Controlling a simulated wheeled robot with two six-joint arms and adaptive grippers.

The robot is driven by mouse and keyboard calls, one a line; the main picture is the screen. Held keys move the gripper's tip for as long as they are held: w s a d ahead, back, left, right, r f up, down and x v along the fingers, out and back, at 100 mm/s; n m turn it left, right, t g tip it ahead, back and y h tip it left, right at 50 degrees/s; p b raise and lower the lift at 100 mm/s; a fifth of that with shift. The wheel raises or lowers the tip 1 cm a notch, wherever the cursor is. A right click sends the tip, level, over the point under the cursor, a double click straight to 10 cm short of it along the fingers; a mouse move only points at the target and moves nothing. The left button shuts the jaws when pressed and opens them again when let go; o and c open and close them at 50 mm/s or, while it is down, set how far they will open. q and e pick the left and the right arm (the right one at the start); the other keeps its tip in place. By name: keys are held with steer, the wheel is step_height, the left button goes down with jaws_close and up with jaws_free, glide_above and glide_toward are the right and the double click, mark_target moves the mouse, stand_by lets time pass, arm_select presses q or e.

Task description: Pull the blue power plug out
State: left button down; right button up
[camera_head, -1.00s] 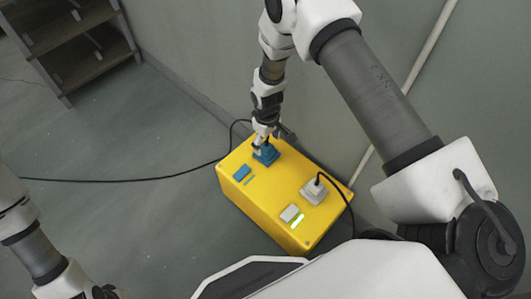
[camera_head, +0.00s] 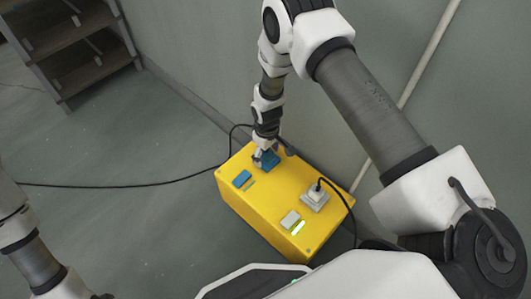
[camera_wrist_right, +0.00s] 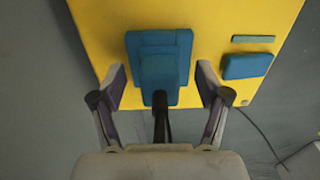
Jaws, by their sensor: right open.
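The blue power plug (camera_wrist_right: 158,67) sits in its blue socket plate (camera_wrist_right: 185,45) on top of the yellow box (camera_head: 285,186), its black cable leading off toward my gripper's palm in the right wrist view. My right gripper (camera_wrist_right: 159,82) is open, with one finger on each side of the plug and visible gaps to both. In the head view the right gripper (camera_head: 266,155) is over the blue plate (camera_head: 270,163) and partly hides the plug. My left arm shows at the lower left, but its fingers are not in view.
A white plug (camera_head: 315,194) with a black cable stands in the box's other socket. A blue switch (camera_head: 242,178) and a white switch (camera_head: 290,219) with a lit green bar are nearby. The wall is close behind the box. A shelf (camera_head: 80,50) stands at the upper left.

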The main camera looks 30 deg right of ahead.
stand_by(0.8)
jaws_close()
steer(key=shift+r, duration=0.1)
steer(key=shift+r+p, duration=0.4)
steer(key=shift+p, duration=0.3)
steer(key=shift+r+p, duration=2.05)
steer(key=shift+r, duration=0.5)
